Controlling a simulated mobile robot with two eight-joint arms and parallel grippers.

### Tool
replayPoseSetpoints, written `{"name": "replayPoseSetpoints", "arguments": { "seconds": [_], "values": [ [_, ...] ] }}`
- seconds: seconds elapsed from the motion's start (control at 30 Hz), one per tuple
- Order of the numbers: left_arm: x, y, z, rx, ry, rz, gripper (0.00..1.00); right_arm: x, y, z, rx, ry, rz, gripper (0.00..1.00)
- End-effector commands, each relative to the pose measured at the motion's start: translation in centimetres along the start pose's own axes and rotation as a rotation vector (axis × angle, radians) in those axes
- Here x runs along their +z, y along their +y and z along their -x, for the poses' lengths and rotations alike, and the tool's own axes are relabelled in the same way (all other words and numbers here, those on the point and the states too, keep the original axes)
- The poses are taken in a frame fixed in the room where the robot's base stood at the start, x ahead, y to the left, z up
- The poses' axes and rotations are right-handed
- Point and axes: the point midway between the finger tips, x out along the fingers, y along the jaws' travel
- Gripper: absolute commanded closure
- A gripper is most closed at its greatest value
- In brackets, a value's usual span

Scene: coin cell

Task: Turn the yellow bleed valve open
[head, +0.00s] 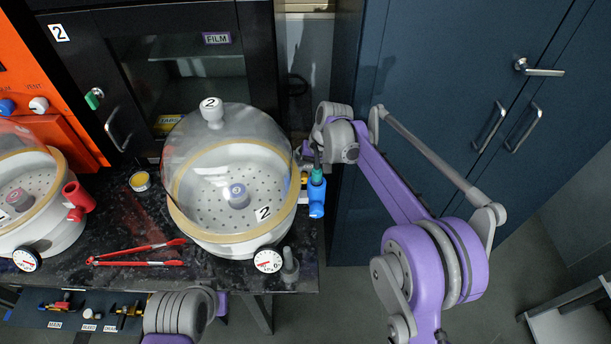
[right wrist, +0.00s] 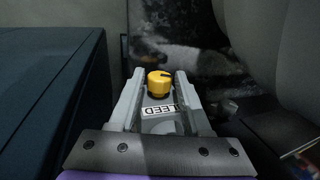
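The yellow bleed valve (right wrist: 159,83) shows in the right wrist view as a round knob with a dark mark on top. A white label reading "LEED" (right wrist: 161,110) lies in front of it, partly hidden. My right gripper (right wrist: 159,86) is open, with one finger on each side of the knob and small gaps showing. In the head view my right gripper (head: 307,156) is at the right side of the glass-domed chamber (head: 228,150), mostly hidden by my own wrist. A small yellow patch shows just below it, beside a blue-handled valve (head: 317,196). My left gripper is not in view.
A dial gauge (head: 268,260) and a grey fitting (head: 289,265) sit at the chamber's front. A blue cabinet (head: 440,85) stands close on the right.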

Motion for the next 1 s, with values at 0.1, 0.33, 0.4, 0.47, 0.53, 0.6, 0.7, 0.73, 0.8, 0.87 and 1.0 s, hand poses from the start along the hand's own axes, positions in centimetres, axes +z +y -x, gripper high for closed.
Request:
{"name": "replayPoseSetpoints", "arguments": {
  "seconds": [0.1,0.33,0.4,0.47,0.53,0.6,0.7,0.73,0.8,0.87,1.0],
  "values": [
    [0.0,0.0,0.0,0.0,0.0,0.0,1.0,0.0,0.0,0.0,0.0,0.0,0.0,0.75],
    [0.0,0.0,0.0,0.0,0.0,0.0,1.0,0.0,0.0,0.0,0.0,0.0,0.0,1.0],
    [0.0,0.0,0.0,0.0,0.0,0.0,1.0,0.0,0.0,0.0,-0.002,0.0,-0.001,1.0],
    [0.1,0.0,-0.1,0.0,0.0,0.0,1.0,0.0,0.1,0.0,-0.016,-0.001,-0.002,1.0],
    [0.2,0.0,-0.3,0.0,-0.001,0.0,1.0,0.0,0.4,-0.1,-0.057,-0.002,-0.004,1.0],
    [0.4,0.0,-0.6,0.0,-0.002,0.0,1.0,0.0,0.6,-0.2,-0.119,-0.001,-0.005,1.0],
    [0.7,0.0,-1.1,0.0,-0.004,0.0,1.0,0.0,0.7,-0.3,-0.217,-0.002,-0.006,1.0],
    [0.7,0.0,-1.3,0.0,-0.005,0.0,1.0,0.0,0.8,-0.3,-0.245,-0.002,-0.006,1.0],
    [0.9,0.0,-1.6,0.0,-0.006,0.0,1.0,0.0,0.8,-0.3,-0.3,-0.002,-0.004,1.0],
    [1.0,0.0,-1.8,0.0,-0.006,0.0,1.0,0.0,0.9,-0.3,-0.335,-0.002,-0.003,1.0],
    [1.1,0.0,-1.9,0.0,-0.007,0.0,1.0,0.0,0.8,-0.2,-0.373,-0.002,-0.001,1.0]
  ]
}}
